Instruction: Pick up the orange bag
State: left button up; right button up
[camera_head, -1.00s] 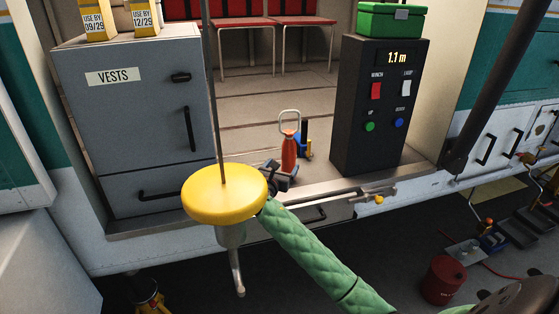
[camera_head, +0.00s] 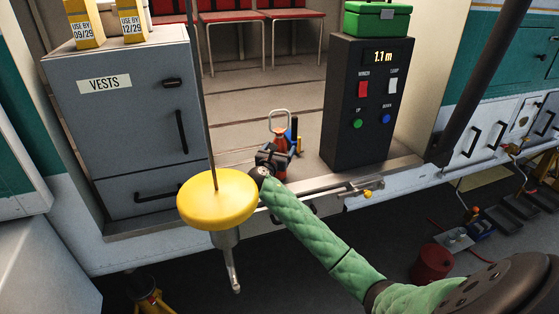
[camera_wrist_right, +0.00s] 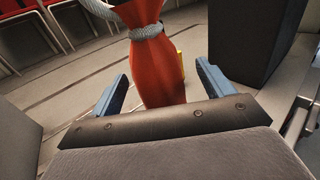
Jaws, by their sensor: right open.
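The orange bag (camera_head: 281,137) stands upright on the cabin floor near the door sill, with a pale loop handle on top. In the right wrist view the orange bag (camera_wrist_right: 160,65) has a grey rope tied round its neck and sits between the two blue fingers. My right gripper (camera_head: 273,157) is at the bag's near side in the head view and hides its lower part. In the wrist view the right gripper (camera_wrist_right: 158,85) is open, one finger on each side of the bag, with gaps showing. My left gripper is not in view.
A yellow disc (camera_head: 217,197) hangs on a cable left of my right arm. A grey vests cabinet (camera_head: 125,130) stands left of the bag. A black control box (camera_head: 362,140) with a green case (camera_head: 377,19) on top stands right. Red seats (camera_head: 270,14) are behind.

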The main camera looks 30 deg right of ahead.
jog(key=shift+w+d, duration=0.15)
jog(key=shift+w, duration=0.05)
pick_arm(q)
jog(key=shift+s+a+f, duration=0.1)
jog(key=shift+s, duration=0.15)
pick_arm(e)
jog(key=shift+s, duration=0.1)
grip_shut()
jog(key=shift+r, duration=0.15)
